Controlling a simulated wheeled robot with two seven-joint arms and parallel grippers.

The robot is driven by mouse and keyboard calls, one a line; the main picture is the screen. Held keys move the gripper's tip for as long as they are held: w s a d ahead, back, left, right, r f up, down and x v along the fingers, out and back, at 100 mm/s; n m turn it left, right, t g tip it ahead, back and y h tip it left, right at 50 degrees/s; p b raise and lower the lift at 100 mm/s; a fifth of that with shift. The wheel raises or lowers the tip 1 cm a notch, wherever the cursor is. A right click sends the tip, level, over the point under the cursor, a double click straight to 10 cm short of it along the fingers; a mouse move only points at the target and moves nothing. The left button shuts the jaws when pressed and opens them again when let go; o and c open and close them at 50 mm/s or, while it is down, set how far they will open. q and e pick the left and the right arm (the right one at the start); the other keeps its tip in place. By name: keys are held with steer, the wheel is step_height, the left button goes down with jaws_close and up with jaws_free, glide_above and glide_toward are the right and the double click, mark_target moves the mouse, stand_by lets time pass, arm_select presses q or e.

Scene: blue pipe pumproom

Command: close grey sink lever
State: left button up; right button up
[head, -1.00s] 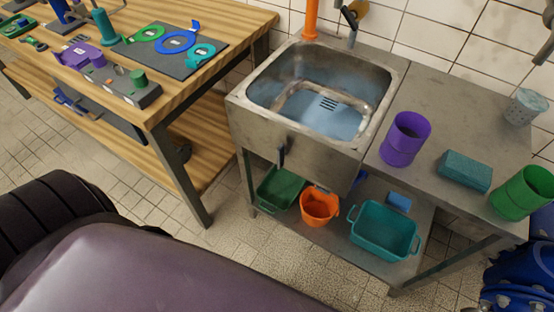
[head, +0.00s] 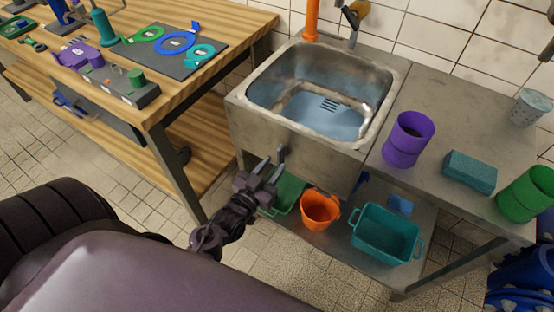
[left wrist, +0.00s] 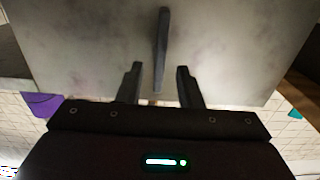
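The grey sink lever (head: 282,154) is a slim dark grey bar on the front panel of the steel sink (head: 300,148). In the left wrist view the lever (left wrist: 161,45) stands roughly upright against the panel. My left gripper (head: 268,170) is just in front of the panel at the lever's lower part. In the left wrist view its two fingers (left wrist: 159,68) are apart, one on each side of the lever's lower end. No finger contact with the lever can be made out. My right gripper is not in view.
A green bin (head: 287,191), an orange bucket (head: 319,211) and a teal basin (head: 386,234) sit on the shelf below. A purple cup (head: 408,140) and a teal sponge (head: 470,172) are on the counter. A wooden workbench (head: 172,110) stands to the left.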

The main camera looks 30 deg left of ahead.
mark_target(282, 157)
arm_select(q)
steer(key=shift+w, duration=1.45)
jaws_close()
